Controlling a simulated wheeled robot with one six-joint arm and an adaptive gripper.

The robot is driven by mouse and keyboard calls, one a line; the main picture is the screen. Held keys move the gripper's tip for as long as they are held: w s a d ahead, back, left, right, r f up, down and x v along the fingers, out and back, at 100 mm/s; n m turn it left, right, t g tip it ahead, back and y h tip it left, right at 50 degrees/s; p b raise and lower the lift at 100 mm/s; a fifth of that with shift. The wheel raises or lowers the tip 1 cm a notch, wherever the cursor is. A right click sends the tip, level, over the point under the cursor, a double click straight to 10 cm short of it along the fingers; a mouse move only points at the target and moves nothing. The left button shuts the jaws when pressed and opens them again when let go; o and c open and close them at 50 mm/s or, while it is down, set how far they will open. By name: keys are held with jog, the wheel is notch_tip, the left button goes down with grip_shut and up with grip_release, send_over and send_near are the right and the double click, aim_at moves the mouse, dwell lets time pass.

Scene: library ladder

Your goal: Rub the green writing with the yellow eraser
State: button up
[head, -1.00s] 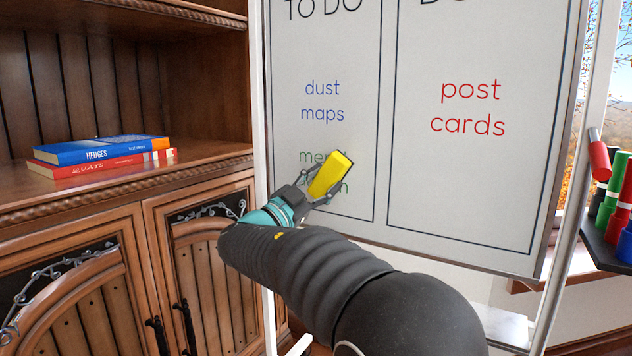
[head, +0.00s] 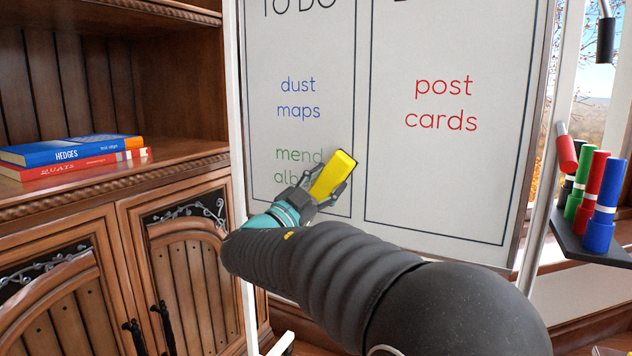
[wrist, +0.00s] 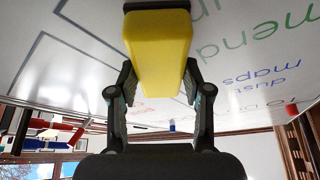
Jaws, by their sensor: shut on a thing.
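The yellow eraser (head: 333,175) is held in my gripper (head: 322,188), in front of the whiteboard (head: 440,185). In the wrist view the eraser (wrist: 158,45) sits between the two fingers of my gripper (wrist: 160,92), which are shut on it. Part of the green writing (wrist: 250,35) also shows at upper right in the wrist view. I cannot tell whether the eraser touches the board.
Blue "dust maps" (head: 298,98) stands above the green writing, and red "post cards" (head: 442,103) is in the right column. A holder (head: 578,238) with several markers is at the right. A wooden cabinet (head: 150,250) with two books (head: 72,155) stands left.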

jog(key=shift+s+d, duration=0.15)
jog(key=shift+w+a, duration=0.9)
jog(key=shift+a, duration=1.15)
jog(key=shift+w+a, duration=0.85)
jog(key=shift+a, duration=1.25)
jog(key=shift+w+a, duration=0.9)
jog(key=shift+a, duration=1.15)
jog(key=shift+w+a+p, duration=0.25)
jog(key=shift+w+a, duration=0.1)
jog(key=shift+a, duration=0.5)
jog(key=shift+w+a+p, duration=0.25)
jog(key=shift+w+a, duration=0.1)
jog(key=shift+a, duration=0.5)
jog(key=shift+w+a+p, duration=0.25)
jog(key=shift+w+a, duration=0.1)
jog(key=shift+a, duration=0.5)
jog(key=shift+r, duration=0.15)
